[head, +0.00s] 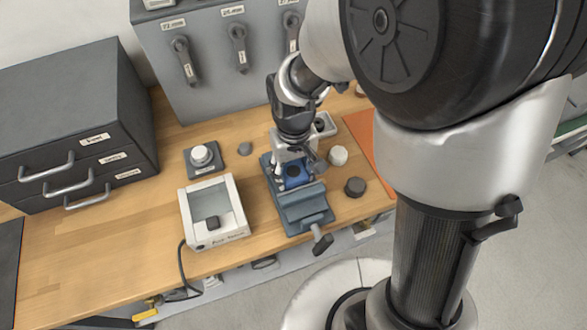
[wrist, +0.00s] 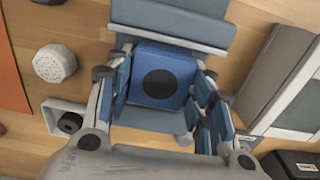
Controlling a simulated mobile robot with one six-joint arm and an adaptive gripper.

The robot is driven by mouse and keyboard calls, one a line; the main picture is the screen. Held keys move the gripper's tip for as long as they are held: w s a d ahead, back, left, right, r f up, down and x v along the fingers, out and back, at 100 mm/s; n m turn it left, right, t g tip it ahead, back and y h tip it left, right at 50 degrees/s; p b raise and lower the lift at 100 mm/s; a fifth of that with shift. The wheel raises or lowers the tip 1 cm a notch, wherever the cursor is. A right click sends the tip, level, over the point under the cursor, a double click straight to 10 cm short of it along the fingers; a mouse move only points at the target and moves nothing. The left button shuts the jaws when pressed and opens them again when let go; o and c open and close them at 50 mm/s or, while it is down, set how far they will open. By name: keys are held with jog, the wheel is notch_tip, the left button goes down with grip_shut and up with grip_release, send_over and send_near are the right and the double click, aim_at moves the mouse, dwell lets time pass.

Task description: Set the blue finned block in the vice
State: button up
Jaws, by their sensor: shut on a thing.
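The blue finned block (wrist: 163,74) has a round dark spot on its top face and fins on its side. In the head view the block (head: 294,174) sits at the vice, between its jaws as far as I can see. The blue-grey vice (head: 302,204) stands on the bench, its handle toward the front edge. My gripper (head: 295,162) points down over the vice and is shut on the block. In the wrist view its fingers (wrist: 160,95) lie on both sides of the block. The block's underside is hidden, so I cannot tell whether it rests on the vice.
A white-framed box (head: 235,195) with a glass top stands left of the vice. A knob on a dark plate (head: 203,156) is behind it. A drawer cabinet (head: 70,120) fills the far left.

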jog(key=o, duration=1.3)
jog(key=shift+o, duration=0.2)
jog(key=o, duration=0.4)
jog(key=shift+r, duration=0.1)
jog(key=shift+r+p, duration=3.1)
jog(key=shift+r, duration=0.4)
